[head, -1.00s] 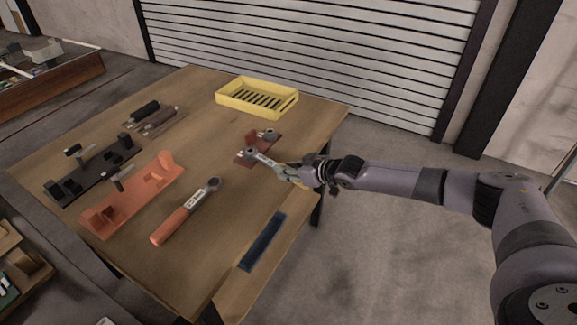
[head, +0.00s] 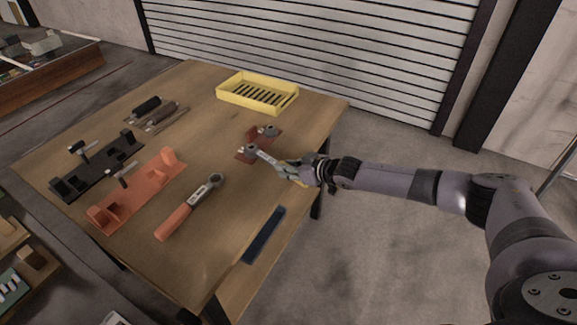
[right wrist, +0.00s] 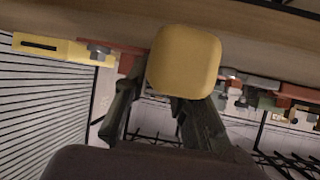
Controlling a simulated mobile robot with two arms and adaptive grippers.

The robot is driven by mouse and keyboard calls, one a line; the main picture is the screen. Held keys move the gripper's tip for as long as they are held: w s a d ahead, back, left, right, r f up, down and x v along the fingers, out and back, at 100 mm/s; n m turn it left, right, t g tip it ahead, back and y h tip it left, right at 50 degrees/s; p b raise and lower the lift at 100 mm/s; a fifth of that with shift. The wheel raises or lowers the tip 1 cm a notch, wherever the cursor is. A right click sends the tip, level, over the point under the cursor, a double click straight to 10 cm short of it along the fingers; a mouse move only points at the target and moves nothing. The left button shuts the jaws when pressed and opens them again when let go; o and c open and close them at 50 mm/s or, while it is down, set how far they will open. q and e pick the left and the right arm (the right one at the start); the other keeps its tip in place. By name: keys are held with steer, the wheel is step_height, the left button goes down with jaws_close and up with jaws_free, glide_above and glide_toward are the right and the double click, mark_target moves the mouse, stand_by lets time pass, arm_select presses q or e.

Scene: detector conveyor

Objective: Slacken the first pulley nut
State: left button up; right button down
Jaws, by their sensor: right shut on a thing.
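A red-brown plate (head: 261,141) lies near the table's right edge with two grey pulley nuts. The far nut (head: 270,130) is free of any tool. The head of a grey wrench (head: 267,157) is at the near nut (head: 251,148); I cannot tell whether it is fully seated around it. My right gripper (head: 293,172) is shut on the wrench's yellow handle at the table's right edge. In the right wrist view the yellow handle end (right wrist: 184,62) sits between the fingers and hides part of what is behind. My left gripper is not in view.
An orange-handled torque wrench (head: 190,205) lies mid-table. An orange cradle (head: 137,193) and a black cradle (head: 97,168) stand at the left. Dark-handled tools (head: 155,112) lie at the back left. A yellow tray (head: 257,106) stands at the back; a blue strip (head: 264,235) lies near the right edge.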

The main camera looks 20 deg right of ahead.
steer(key=shift+r, duration=0.1)
steer(key=c, duration=1.3)
jaws_free()
steer(key=shift+o, duration=0.3)
steer(key=shift+s, duration=0.1)
